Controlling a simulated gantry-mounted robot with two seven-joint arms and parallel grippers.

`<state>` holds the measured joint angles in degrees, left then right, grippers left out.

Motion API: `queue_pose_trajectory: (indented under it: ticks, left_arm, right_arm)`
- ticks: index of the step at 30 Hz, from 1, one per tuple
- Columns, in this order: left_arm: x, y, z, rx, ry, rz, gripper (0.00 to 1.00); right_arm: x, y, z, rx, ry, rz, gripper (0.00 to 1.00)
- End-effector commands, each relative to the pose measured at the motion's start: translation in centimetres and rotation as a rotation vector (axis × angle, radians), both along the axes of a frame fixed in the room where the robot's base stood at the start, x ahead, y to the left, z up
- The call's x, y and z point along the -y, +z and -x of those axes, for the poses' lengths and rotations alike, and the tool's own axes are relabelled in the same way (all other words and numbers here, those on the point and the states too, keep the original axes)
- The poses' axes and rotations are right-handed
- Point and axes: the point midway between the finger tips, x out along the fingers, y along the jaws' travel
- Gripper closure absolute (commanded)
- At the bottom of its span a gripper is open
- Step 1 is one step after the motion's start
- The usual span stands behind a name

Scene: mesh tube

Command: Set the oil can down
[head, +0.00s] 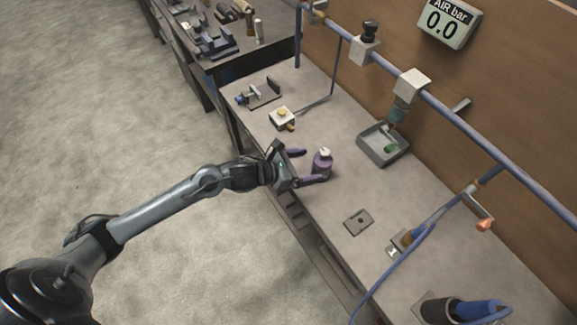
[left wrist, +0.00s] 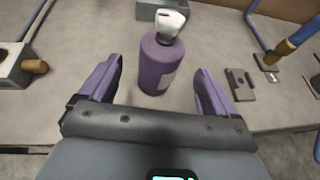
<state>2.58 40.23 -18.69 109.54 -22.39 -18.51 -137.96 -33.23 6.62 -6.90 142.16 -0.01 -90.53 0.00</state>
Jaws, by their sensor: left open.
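The oil can (head: 321,164) is a purple bottle with a white top, standing upright on the workbench (head: 322,215). It also shows in the left wrist view (left wrist: 161,66), just ahead of my jaws and between their lines, with a pale label on its right side. My left gripper (head: 308,166) is open, its purple fingers spread on either side of the can with gaps to both. The left wrist view shows both fingers (left wrist: 158,92) clear of the can. My right gripper is not in view.
A grey tray (head: 383,154) stands behind the can. A yellow-knobbed block (head: 282,118) sits to the left, and a flat dark plate (head: 358,222) to the right. A blue pipe (head: 440,108) runs above the bench. Bare bench lies around the can.

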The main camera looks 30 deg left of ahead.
Motion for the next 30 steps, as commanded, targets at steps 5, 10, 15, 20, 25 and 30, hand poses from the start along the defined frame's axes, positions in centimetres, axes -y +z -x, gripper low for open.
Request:
queue_pose_trajectory:
  ticks: [5,10,15,20,25,30]
  left_arm:
    - [-1.6,1.2,2.6,-0.001,-0.002,-0.004,0.09]
    - [-2.6,1.9,4.1,0.0,0.0,-0.001,0.09]
    - [-2.9,2.3,4.8,-0.004,0.002,0.004,0.09]
    - [-2.6,2.0,5.3,-0.069,0.085,0.097,0.09]
    - [-1.8,0.6,6.8,-0.279,0.36,0.392,0.09]
    - [-1.6,-1.4,10.0,-0.569,0.831,0.875,0.09]
  right_arm:
    - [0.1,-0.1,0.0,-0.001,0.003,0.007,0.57]
    - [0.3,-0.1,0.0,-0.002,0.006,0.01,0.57]
    - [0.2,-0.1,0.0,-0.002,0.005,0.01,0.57]
    - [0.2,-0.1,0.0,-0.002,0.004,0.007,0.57]
    - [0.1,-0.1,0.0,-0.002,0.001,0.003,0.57]
    - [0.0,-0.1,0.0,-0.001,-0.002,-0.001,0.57]
